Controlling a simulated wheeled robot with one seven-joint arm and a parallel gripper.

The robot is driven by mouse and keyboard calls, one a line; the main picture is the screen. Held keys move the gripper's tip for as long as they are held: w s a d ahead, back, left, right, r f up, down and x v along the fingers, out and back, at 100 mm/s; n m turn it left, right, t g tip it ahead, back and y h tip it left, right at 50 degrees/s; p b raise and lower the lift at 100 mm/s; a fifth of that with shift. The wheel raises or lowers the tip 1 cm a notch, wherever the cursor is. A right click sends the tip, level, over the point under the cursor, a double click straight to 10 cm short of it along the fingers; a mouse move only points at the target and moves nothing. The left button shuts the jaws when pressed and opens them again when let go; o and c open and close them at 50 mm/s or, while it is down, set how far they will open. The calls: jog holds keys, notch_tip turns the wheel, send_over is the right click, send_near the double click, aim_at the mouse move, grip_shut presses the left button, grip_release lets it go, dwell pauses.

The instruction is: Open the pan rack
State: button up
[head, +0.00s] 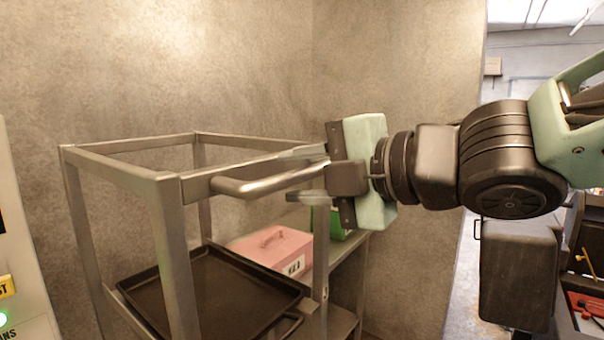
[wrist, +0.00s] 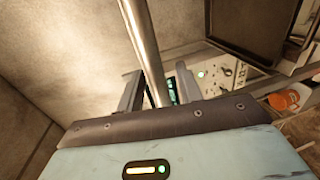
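The pan rack (head: 170,232) is a grey metal frame in the lower left of the head view, with a dark pan (head: 212,290) low inside it. A rounded metal handle bar (head: 245,187) runs along its upper right side. The bar also shows in the wrist view (wrist: 145,45), running up from between the fingers. My gripper (head: 292,176) is at the bar's far end. Its two fingers are apart, one above and one below the bar. In the wrist view (wrist: 158,85) narrow gaps show between the bar and the fingers.
A pink case (head: 270,250) and a green box (head: 338,226) sit on a shelf behind the rack. Bare walls stand behind and right of the rack. A panel with a green light (head: 4,320) is at the left edge. An orange-and-white container (wrist: 288,99) shows in the wrist view.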

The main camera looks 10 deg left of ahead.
jog(key=v, duration=1.2)
jog(key=w+d+f+m+t+h+b, duration=0.1)
jog(key=w+d+f+m+h+b, duration=0.15)
jog(key=f+m+h, duration=0.45)
jog(key=w+d+f+m+t+h+b, duration=0.15)
jog(key=d+f+m, duration=0.25)
jog(key=f+m, duration=0.6)
jog(key=s+d+f+m+g+h, duration=0.2)
jog(key=s+d+f+m+g, duration=0.1)
jog(key=s+f, duration=0.4)
jog(key=s+d+f+m+g+h, duration=0.3)
jog(key=s+f+g, duration=0.2)
jog(key=s+f, duration=0.3)
jog(key=shift+d+f+m+b, duration=0.2)
jog(key=shift+d+m+b, duration=0.1)
jog(key=shift+m+b, duration=0.1)
